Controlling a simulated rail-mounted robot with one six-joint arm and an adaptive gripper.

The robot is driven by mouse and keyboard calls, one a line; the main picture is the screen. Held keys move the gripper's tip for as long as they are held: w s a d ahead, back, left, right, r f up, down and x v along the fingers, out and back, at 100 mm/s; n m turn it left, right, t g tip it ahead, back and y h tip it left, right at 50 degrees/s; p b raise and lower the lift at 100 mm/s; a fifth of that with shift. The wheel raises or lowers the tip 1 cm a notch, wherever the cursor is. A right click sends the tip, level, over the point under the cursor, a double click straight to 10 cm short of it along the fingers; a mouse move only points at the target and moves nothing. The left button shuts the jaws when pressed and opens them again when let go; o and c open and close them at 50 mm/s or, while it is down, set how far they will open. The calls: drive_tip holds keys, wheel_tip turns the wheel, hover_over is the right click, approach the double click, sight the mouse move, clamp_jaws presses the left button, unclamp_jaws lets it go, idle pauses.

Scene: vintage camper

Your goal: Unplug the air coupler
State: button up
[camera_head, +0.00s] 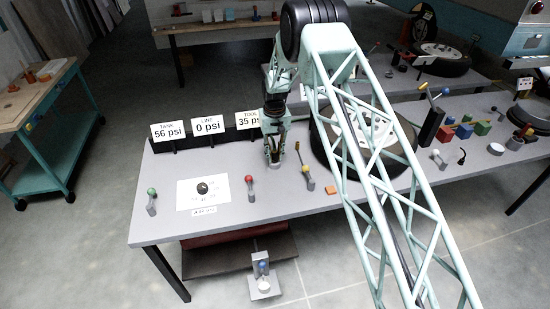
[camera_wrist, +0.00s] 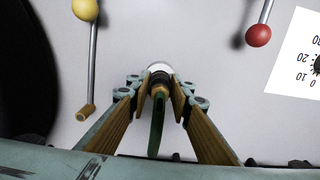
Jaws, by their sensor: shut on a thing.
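The air coupler (camera_wrist: 159,88) is a small brass and dark fitting in the middle of the wrist view, with a green hose (camera_wrist: 156,130) running from it toward my wrist. A pale round socket (camera_wrist: 159,68) shows at its far end. I cannot tell whether coupler and socket are still joined. My gripper (camera_wrist: 160,92) is shut on the coupler, one wooden-faced finger on each side. In the head view my gripper (camera_head: 273,155) points down over the grey bench, left of a large dark wheel; the coupler is mostly hidden there.
A yellow-knobbed lever (camera_head: 308,178) and a red-knobbed lever (camera_head: 250,188) stand near the gripper. A green-knobbed lever (camera_head: 151,200) and a dial card (camera_head: 205,200) lie further left. Signs read TANK 56 psi (camera_head: 168,131), LINE 0 psi (camera_head: 207,126) and TOOL 35 psi, partly covered (camera_head: 246,121).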

sight(275, 152)
drive_tip(key=shift+r, duration=2.75)
drive_tip(key=shift+s, duration=0.15)
